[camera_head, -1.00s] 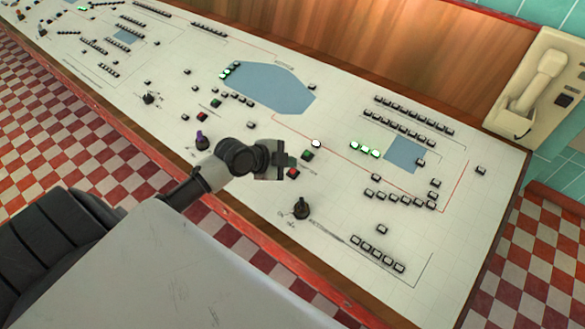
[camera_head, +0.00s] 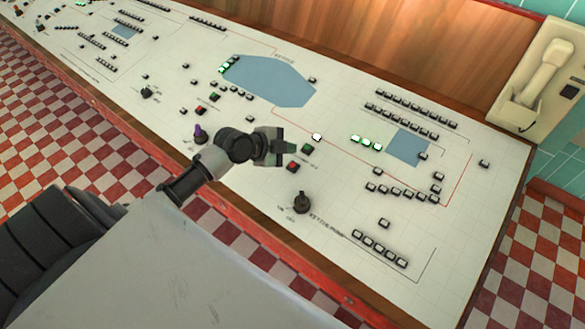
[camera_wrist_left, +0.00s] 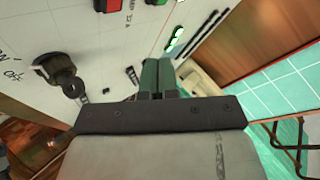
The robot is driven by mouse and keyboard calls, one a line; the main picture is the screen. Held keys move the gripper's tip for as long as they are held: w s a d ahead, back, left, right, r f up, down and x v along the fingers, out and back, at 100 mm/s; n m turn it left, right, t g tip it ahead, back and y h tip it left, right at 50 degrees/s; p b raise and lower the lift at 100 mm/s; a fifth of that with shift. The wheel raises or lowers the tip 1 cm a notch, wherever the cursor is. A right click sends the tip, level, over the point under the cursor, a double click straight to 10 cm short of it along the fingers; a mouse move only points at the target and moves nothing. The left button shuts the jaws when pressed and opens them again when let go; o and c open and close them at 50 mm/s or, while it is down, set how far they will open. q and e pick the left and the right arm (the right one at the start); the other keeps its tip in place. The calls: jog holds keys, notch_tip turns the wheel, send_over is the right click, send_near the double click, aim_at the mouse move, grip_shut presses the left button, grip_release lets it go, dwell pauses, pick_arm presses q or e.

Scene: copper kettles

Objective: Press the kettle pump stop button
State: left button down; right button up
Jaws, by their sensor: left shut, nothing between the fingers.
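A red button (camera_head: 292,167) and a green button (camera_head: 307,149) sit side by side on the white panel, right of my left gripper (camera_head: 284,147). The gripper is shut and empty, apart from the red button as seen in the head view. In the left wrist view its green fingertips (camera_wrist_left: 158,78) are together. There the red button (camera_wrist_left: 107,4) and the green button are at the top edge, partly cut off. The print beside them is too small to read fully. My right gripper is not in view.
A black rotary knob (camera_head: 301,202) stands up from the panel below the red button, near lettering. A lit white button (camera_head: 316,137) is above the green one. A phone handset (camera_head: 540,75) is on the right wall.

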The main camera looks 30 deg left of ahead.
aim_at(291, 168)
pick_arm(q)
jog(key=f+b, duration=0.2)
jog(key=w+f+b, duration=0.1)
jog(key=f+b, duration=0.1)
jog(key=f, duration=0.1)
jog(key=shift+w+f, duration=0.1)
jog(key=shift+f, duration=0.2)
dwell(1.7)
jog(key=shift+w+f+b, duration=0.1)
jog(key=shift+f+b, duration=0.25)
jog(key=shift+b, duration=0.2)
jog(key=shift+f+b, duration=0.35)
jog(key=shift+b, duration=0.05)
jog(key=shift+r, duration=0.15)
dwell(0.6)
jog(key=shift+r+p, duration=0.6)
